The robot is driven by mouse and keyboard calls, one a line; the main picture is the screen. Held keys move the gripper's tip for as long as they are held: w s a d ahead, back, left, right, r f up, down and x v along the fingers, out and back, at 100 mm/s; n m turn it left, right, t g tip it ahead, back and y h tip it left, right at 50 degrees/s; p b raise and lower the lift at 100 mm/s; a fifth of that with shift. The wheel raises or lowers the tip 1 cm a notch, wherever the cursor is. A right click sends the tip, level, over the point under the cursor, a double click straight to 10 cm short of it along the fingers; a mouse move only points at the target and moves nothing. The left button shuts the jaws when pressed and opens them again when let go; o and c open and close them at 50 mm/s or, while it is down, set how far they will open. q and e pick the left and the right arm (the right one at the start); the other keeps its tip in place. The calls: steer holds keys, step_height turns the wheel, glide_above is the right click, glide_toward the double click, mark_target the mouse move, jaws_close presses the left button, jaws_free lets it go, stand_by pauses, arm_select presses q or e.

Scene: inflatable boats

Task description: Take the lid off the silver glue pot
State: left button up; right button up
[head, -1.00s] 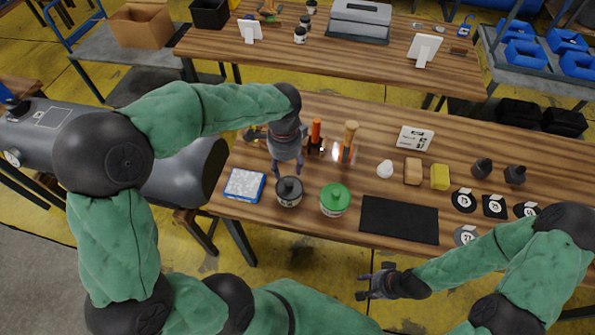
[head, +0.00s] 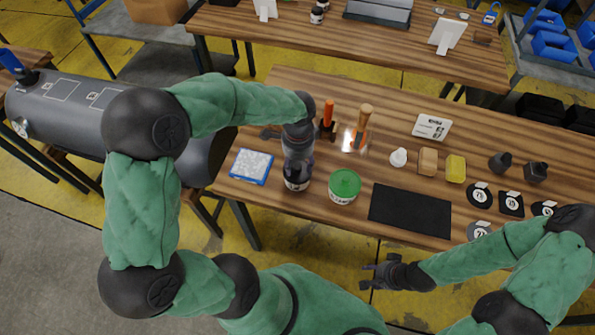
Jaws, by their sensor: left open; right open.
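A pot with a dark grey lid and a pale label (head: 297,184) stands near the front edge of the workbench, its lid mostly hidden by my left gripper. It looks dark grey rather than bright silver. My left gripper (head: 298,168) points down right over this pot, with its open fingers at the lid; I cannot tell whether they touch it. A pot with a green lid (head: 345,185) stands just to its right. My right gripper (head: 370,274) is open and empty, in front of the bench's front edge.
A blue-edged box (head: 251,166) lies left of the pots, and a black mat (head: 410,210) right of them.

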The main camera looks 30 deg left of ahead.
arm_select(q)
steer(key=shift+f, duration=0.55)
steer(key=c, duration=1)
steer(key=shift+r, duration=0.15)
